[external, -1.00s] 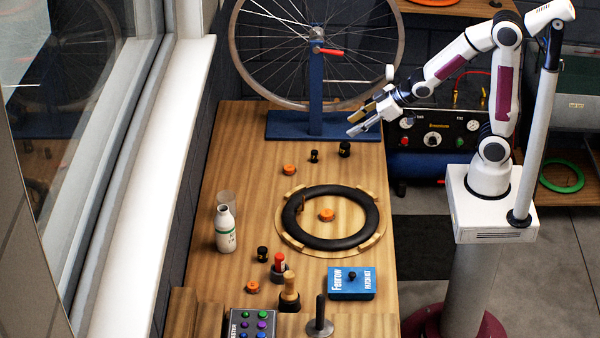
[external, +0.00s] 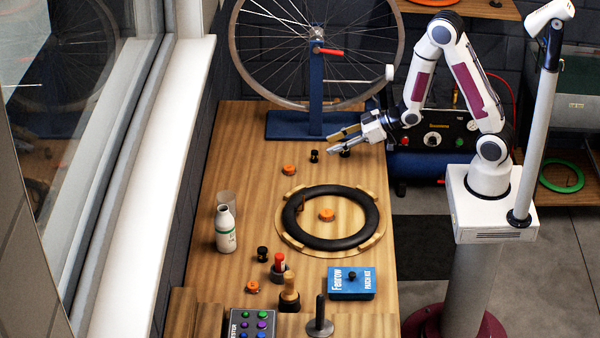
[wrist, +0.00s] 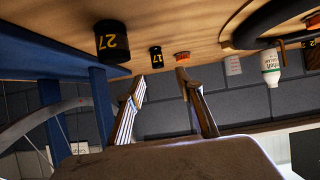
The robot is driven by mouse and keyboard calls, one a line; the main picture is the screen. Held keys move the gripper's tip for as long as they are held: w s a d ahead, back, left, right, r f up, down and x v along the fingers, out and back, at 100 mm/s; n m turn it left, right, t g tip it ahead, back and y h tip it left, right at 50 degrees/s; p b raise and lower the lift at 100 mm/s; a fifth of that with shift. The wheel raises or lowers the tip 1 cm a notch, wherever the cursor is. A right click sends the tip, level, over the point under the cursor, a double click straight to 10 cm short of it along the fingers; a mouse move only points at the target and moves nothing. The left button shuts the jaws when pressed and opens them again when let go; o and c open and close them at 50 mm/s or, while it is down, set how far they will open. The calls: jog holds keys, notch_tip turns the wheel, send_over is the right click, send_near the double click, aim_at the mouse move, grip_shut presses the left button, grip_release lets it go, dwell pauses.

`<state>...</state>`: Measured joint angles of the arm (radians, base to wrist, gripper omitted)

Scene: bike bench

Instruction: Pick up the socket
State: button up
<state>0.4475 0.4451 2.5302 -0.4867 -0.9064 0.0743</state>
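Several short black sockets stand on the wooden bench. The larger one at the back (external: 345,154), partly hidden by my gripper, appears in the wrist view as a socket with a yellow 27 (wrist: 112,42). A smaller numbered socket (external: 314,156) stands just left of it and also shows in the wrist view (wrist: 156,57). Another black socket (external: 262,253) is farther forward, near the bottle. My gripper (external: 330,143) is open and empty, reaching left above the back of the bench. In the wrist view its fingers (wrist: 158,95) are well apart, with the 27 socket left of them.
The blue wheel stand (external: 315,95) is behind the gripper. An orange cap (external: 289,170) lies in front of the sockets. A black tyre ring (external: 330,242) fills mid-bench. A white bottle (external: 225,230) stands left; a blue patch kit box (external: 350,290) lies toward the front.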

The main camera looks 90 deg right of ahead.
aim_at(317, 151)
jog(key=shift+f, duration=0.2)
jog(key=shift+w, duration=0.1)
jog(key=shift+x, duration=1.25)
jog(key=shift+x, duration=2.65)
jog(key=shift+d, duration=0.15)
jog(key=shift+c, duration=0.4)
grip_shut()
